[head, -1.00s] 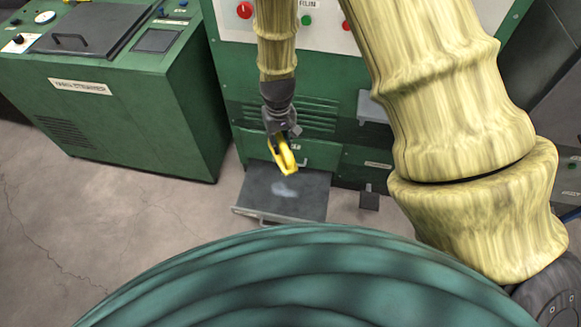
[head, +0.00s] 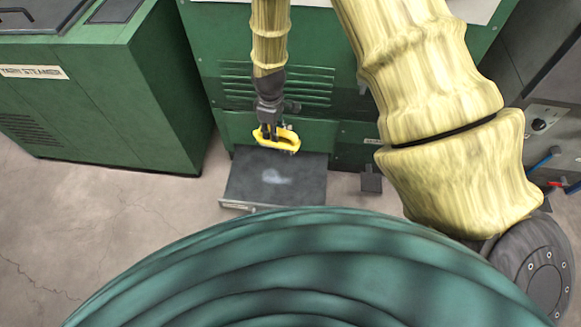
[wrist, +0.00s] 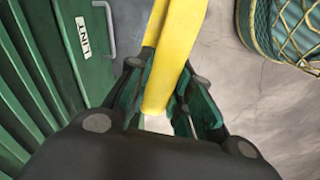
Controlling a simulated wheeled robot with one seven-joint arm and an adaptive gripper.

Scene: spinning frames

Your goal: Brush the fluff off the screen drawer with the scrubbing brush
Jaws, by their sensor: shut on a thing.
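The screen drawer (head: 244,187) is a flat dark drawer pulled out low from the green machine. A pale patch of fluff (head: 276,177) lies near its middle. My gripper (head: 269,131) is shut on the yellow scrubbing brush (head: 288,138), which is held over the back part of the drawer, near the machine's front. In the wrist view the yellow brush (wrist: 171,70) runs between my fingers (wrist: 160,105). I cannot tell whether the brush touches the drawer. Its bristles are not clearly seen.
The green machine (head: 215,75) with vents stands behind the drawer. A yarn steamer (head: 100,110) is at the left. A panel labelled LINT (wrist: 88,30) with a handle shows in the wrist view. Bare floor (head: 150,215) lies left of the drawer.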

